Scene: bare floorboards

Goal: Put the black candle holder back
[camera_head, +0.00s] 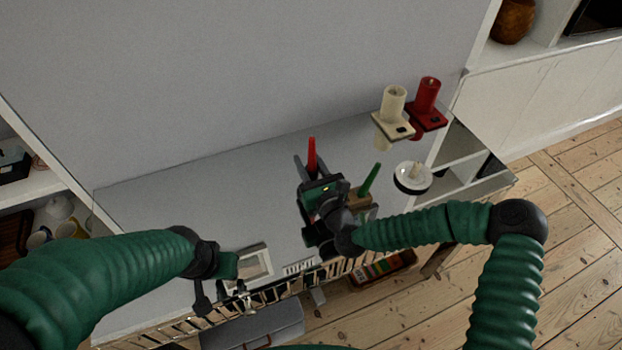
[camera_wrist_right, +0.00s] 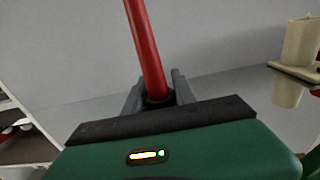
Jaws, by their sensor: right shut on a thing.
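The black candle holder (camera_wrist_right: 158,101) shows in the right wrist view as a small dark cup with a tall red candle (camera_wrist_right: 148,45) standing in it, slightly tilted in that view. My right gripper (camera_head: 310,168) is shut on the holder, with one grey finger on each side. In the head view the red candle (camera_head: 312,152) sticks up between the fingers, over the grey tabletop (camera_head: 180,205). The holder's base is hidden by the gripper. My left gripper (camera_head: 224,291) is low at the table's front edge, by a pale frame; its finger opening is unclear.
To the right of my right gripper are a green candle (camera_head: 371,180), a round white candle dish (camera_head: 412,180), and cream (camera_head: 393,104) and red (camera_head: 427,95) candles on square holders. A pale frame (camera_head: 256,262) lies at the front. The tabletop's left part is clear.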

